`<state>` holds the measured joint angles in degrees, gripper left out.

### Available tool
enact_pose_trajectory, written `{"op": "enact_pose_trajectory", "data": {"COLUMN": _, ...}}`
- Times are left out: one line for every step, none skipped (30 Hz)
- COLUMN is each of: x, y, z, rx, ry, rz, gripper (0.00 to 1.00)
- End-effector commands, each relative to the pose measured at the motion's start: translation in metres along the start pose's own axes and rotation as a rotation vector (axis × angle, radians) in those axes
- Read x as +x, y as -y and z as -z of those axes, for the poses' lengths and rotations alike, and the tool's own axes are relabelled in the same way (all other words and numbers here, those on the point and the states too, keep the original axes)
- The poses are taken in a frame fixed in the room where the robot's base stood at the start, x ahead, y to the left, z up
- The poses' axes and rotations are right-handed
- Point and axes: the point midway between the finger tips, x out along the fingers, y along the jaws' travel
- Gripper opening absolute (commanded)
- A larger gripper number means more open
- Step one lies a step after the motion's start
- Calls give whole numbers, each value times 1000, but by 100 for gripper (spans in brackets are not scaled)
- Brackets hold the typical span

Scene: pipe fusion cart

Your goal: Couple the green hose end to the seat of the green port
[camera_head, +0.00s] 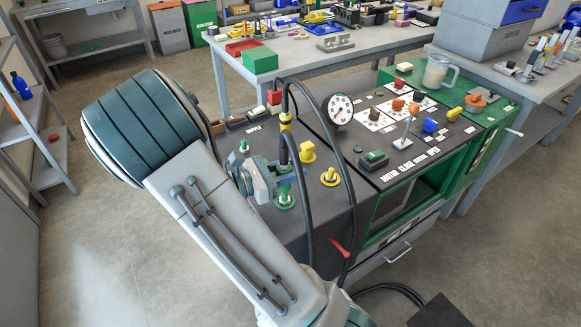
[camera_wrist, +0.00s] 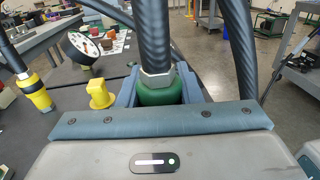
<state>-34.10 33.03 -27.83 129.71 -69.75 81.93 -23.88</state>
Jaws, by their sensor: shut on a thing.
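My gripper (camera_wrist: 158,92) is shut on the green hose end (camera_wrist: 160,88), a green collar under a metal nut on a thick black hose, in the wrist view. In the head view my gripper (camera_head: 270,180) is over the left part of the cart top. The green port (camera_head: 285,202), a green ring with a short stem, is directly below the gripper there. The hose end looks upright and close above the port. The fingers partly hide the hose end, so I cannot tell whether it touches the seat. The port is hidden in the wrist view.
A yellow port (camera_head: 330,178), a yellow block (camera_head: 307,152) and a yellow hose end (camera_head: 285,122) are nearby. A pressure gauge (camera_head: 340,109) stands behind. Black hoses (camera_head: 347,200) loop in front of the cart, by a red lever (camera_head: 340,247).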

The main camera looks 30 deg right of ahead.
Motion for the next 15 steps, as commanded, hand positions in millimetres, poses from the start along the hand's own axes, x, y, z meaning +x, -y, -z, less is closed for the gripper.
{"op": "enact_pose_trajectory", "data": {"x": 0, "y": 0, "z": 0, "rx": 0, "ry": 0, "rz": 0, "gripper": 0}}
{"op": "enact_pose_trajectory", "data": {"x": 0, "y": 0, "z": 0, "rx": 0, "ry": 0, "rz": 0, "gripper": 0}}
{"op": "enact_pose_trajectory", "data": {"x": 0, "y": 0, "z": 0, "rx": 0, "ry": 0, "rz": 0, "gripper": 0}}
{"op": "enact_pose_trajectory", "data": {"x": 0, "y": 0, "z": 0, "rx": 0, "ry": 0, "rz": 0, "gripper": 0}}
{"op": "enact_pose_trajectory", "data": {"x": 0, "y": 0, "z": 0, "rx": 0, "ry": 0, "rz": 0, "gripper": 0}}
{"op": "enact_pose_trajectory", "data": {"x": 0, "y": 0, "z": 0, "rx": 0, "ry": 0, "rz": 0, "gripper": 0}}
{"op": "enact_pose_trajectory", "data": {"x": 0, "y": 0, "z": 0, "rx": 0, "ry": 0, "rz": 0, "gripper": 0}}
{"op": "enact_pose_trajectory", "data": {"x": 0, "y": 0, "z": 0, "rx": 0, "ry": 0, "rz": 0, "gripper": 0}}
{"op": "enact_pose_trajectory", "data": {"x": 0, "y": 0, "z": 1, "rx": 0, "ry": 0, "rz": 0, "gripper": 0}}
{"op": "enact_pose_trajectory", "data": {"x": 0, "y": 0, "z": 1, "rx": 0, "ry": 0, "rz": 0, "gripper": 0}}
{"op": "enact_pose_trajectory", "data": {"x": 0, "y": 0, "z": 2, "rx": 0, "ry": 0, "rz": 0, "gripper": 0}}
{"op": "enact_pose_trajectory", "data": {"x": 0, "y": 0, "z": 3, "rx": 0, "ry": 0, "rz": 0, "gripper": 0}}
{"op": "enact_pose_trajectory", "data": {"x": 0, "y": 0, "z": 4, "rx": 0, "ry": 0, "rz": 0, "gripper": 0}}
{"op": "enact_pose_trajectory", "data": {"x": 0, "y": 0, "z": 4, "rx": 0, "ry": 0, "rz": 0, "gripper": 0}}
{"op": "enact_pose_trajectory", "data": {"x": 0, "y": 0, "z": 5, "rx": 0, "ry": 0, "rz": 0, "gripper": 0}}
